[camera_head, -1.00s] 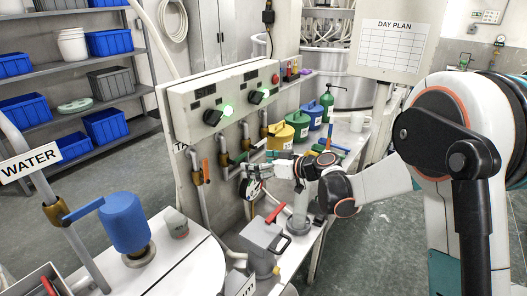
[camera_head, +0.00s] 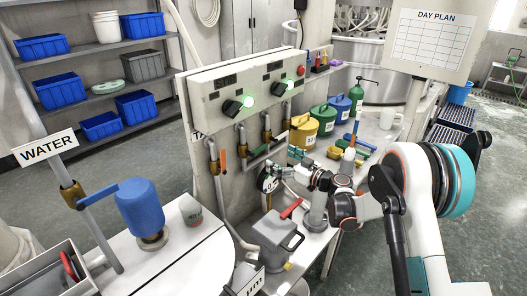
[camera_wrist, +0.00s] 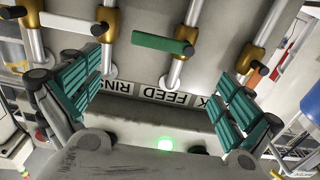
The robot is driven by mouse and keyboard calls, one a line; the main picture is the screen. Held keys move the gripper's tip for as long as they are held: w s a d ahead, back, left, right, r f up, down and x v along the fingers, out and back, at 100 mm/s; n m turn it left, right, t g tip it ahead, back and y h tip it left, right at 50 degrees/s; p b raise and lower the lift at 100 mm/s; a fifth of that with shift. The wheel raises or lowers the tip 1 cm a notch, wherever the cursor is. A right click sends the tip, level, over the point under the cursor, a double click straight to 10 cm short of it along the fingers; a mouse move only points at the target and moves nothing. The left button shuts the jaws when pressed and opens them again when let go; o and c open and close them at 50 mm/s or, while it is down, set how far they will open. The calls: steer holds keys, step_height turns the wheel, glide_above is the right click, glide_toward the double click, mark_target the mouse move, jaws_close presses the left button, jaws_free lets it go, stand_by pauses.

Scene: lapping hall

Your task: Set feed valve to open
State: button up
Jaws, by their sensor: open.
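The wrist view, upside down, shows a FEED label (camera_wrist: 181,101) on the panel. Above it in the picture is a brass valve (camera_wrist: 188,32) on a vertical pipe, with a green lever (camera_wrist: 162,43) lying crosswise to the pipe. I take this as the feed valve from the label. My gripper (camera_wrist: 158,100) is open and empty, its teal fingers wide apart in front of the panel, touching no lever that I can see. In the head view my gripper (camera_head: 297,157) is just right of the valve pipes, where the levers are small and partly overlapped.
Neighbouring brass valves (camera_wrist: 105,22) and (camera_wrist: 250,60) flank the feed pipe closely. An orange lever (camera_head: 223,161) is on the left pipe. Coloured cans (camera_head: 303,133) stand to the right. A control panel (camera_head: 250,85) overhangs the pipes.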

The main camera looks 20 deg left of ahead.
mark_target(260, 148)
steer(key=b+x, duration=0.1)
steer(key=x, duration=0.8)
steer(key=shift+c, duration=0.3)
steer(key=c, duration=1.5)
steer(key=shift+o, duration=0.2)
steer(key=shift+r, duration=0.1)
steer(key=shift+s+a+r+n+b, duration=0.35)
steer(key=shift+s+r+n, duration=0.3)
steer(key=shift+n, duration=1.9)
steer(key=shift+s+a+r+n+b, duration=0.15)
steer(key=shift+s+r+n+b, duration=0.45)
steer(key=shift+n, duration=1.9)
steer(key=shift+s+a+r+n+b, duration=0.3)
steer(key=shift+s+n, duration=0.5)
steer(key=shift+n, duration=1.75)
